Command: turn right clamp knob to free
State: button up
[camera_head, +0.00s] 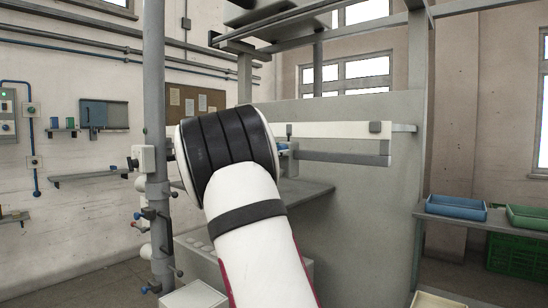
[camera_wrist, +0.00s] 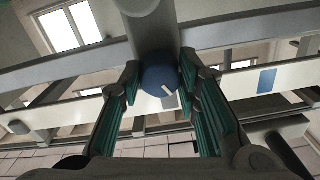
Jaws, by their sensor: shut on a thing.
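The clamp knob (camera_wrist: 156,82) is a round blue knob in the middle of the wrist view. A short white mark on its face slants toward the lower right. My gripper (camera_wrist: 160,68) has its two teal-padded fingers on either side of the knob and is shut on it. A grey cylindrical part (camera_wrist: 150,32) stands just behind the knob. In the head view my arm hides most of the gripper and the knob. Only a small blue patch shows there at the arm's right edge, and I cannot tell what it is.
A white beam (camera_head: 340,130) with a grey block runs right of my arm, above a grey bar (camera_head: 340,158). A grey post (camera_head: 156,100) with small fittings stands close on the left. Blue (camera_head: 456,207) and green (camera_head: 527,217) trays lie on the bench at right.

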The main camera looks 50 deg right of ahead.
jog(key=m+b, duration=0.2)
jog(key=m, duration=0.1)
jog(key=shift+w+f+m+b, duration=0.1)
jog(key=shift+m+b, duration=0.2)
jog(key=m+b, duration=0.2)
jog(key=m, duration=0.1)
jog(key=shift+m, duration=0.3)
jog(key=m+b, duration=0.3)
jog(key=m, duration=0.3)
jog(key=shift+b, duration=0.4)
jog(key=shift+o, duration=0.2)
jog(key=shift+m, duration=0.3)
jog(key=o, duration=1.1)
jog(key=shift+o, duration=0.2)
jog(key=shift+a, duration=0.15)
jog(key=s+a, duration=0.1)
jog(key=a, duration=1)
jog(key=shift+a, duration=0.35)
